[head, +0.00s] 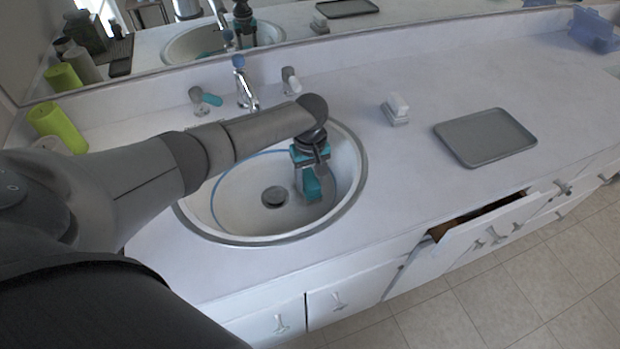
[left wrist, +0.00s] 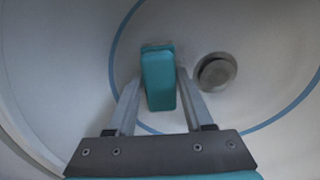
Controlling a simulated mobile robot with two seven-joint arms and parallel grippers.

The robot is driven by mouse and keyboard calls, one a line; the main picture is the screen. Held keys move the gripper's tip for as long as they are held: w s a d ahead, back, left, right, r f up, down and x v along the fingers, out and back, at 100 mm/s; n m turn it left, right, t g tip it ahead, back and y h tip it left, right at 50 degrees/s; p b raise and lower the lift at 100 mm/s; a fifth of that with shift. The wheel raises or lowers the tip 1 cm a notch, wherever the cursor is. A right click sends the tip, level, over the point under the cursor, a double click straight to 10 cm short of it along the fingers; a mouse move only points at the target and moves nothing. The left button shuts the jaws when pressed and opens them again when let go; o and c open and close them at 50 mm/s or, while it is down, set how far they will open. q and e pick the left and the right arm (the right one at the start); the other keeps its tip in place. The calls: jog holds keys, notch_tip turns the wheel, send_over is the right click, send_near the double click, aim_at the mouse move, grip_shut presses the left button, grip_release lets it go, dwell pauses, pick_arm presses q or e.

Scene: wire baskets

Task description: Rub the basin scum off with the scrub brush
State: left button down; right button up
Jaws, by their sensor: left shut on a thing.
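The round white basin (head: 240,221) is set in the counter, with a blue line around its inner wall. It also fills the left wrist view (left wrist: 240,45). My left gripper (head: 311,172) is inside the basin, right of the drain, pointing down. In the left wrist view its fingers (left wrist: 160,88) are closed around a teal block-shaped thing, the scrub brush (left wrist: 158,80). The brush also shows teal in the head view (head: 312,186). Its lower end is close to the basin wall; I cannot tell if it touches. No scum is clearly visible. My right gripper is not in view.
The drain (head: 274,196) sits at the basin bottom. The faucet (head: 246,88) stands behind, with a handle on each side. A soap holder (head: 396,108) and grey tray (head: 484,137) lie to the right. A drawer (head: 480,235) is partly open.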

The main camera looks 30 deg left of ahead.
pick_arm(q)
jog(key=shift+f, duration=0.3)
dwell(0.4)
jog(key=s+p, duration=0.1)
jog(key=s+a+p, duration=0.1)
jog(key=shift+a+r+p, duration=0.2)
jog(key=shift+a+p, duration=0.1)
jog(key=shift+s+a+f+p, duration=0.15)
jog(key=shift+s+a+p, duration=0.65)
jog(key=shift+s+p, duration=0.15)
jog(key=shift+w+d+f+b, duration=0.1)
jog(key=shift+w+d+b, duration=0.4)
jog(key=shift+w, duration=0.2)
jog(key=shift+w+d+b, duration=0.75)
jog(key=shift+w+d, duration=0.4)
jog(key=shift+w, duration=0.1)
